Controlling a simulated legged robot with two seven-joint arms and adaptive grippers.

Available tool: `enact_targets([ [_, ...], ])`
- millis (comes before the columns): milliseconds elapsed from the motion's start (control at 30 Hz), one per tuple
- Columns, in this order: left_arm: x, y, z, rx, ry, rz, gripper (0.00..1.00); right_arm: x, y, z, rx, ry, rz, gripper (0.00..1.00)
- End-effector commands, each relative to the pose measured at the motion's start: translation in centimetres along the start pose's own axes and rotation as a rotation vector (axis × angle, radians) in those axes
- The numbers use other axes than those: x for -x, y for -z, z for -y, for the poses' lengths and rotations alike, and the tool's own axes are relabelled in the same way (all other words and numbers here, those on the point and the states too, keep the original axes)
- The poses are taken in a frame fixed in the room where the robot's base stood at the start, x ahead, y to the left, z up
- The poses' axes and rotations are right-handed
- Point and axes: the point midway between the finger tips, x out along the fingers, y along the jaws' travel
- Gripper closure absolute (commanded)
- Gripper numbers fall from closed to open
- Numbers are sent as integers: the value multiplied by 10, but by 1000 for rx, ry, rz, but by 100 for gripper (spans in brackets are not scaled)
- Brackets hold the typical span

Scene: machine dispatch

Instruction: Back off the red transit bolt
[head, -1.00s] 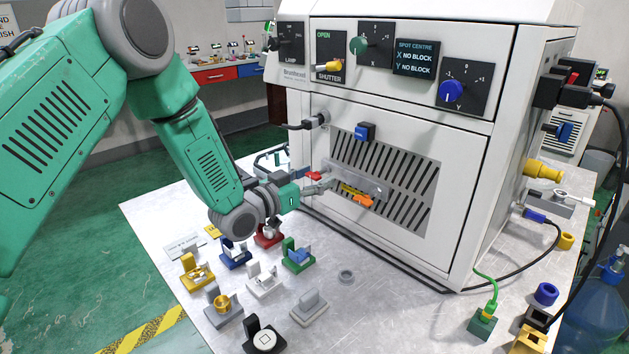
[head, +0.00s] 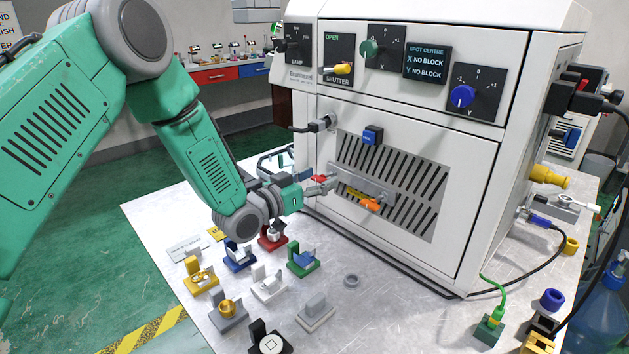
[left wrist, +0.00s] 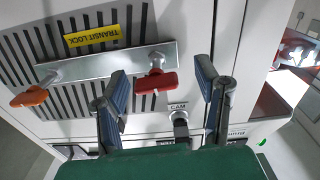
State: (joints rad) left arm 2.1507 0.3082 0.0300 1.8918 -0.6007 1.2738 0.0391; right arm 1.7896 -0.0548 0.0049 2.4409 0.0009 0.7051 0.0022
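The red transit bolt (left wrist: 157,82) has a wing-shaped head and sits at one end of a metal bar marked by a yellow TRANSIT LOCK label (left wrist: 91,36). It also shows as a small red piece (head: 318,179) by my gripper in the head view. My left gripper (left wrist: 161,76) is open, one finger on each side of the red head, with gaps visible. I cannot tell how deep the fingers reach. In the head view my left gripper (head: 320,187) is at the bar's left end. An orange bolt (left wrist: 30,97) sits at the bar's other end. My right gripper is not in view.
The bar lies across a slotted vent panel (head: 410,190) on the machine's front. A blue knob (head: 372,135) is above it, and a cable plug (head: 322,123) is upper left. Several coloured holders, such as a green one (head: 303,262), stand on the bench (head: 370,320) below.

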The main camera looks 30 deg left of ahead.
Motion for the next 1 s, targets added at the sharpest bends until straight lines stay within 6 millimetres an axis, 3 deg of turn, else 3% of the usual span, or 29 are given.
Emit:
enact_targets([
  [433, 3, -2, 2, 1, 2, 5, 43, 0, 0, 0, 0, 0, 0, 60],
  [800, 35, -2, 1, 1, 3, 7, 43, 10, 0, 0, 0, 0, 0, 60],
  [1000, 41, -2, 1, -1, 3, 6, 43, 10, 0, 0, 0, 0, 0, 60],
])
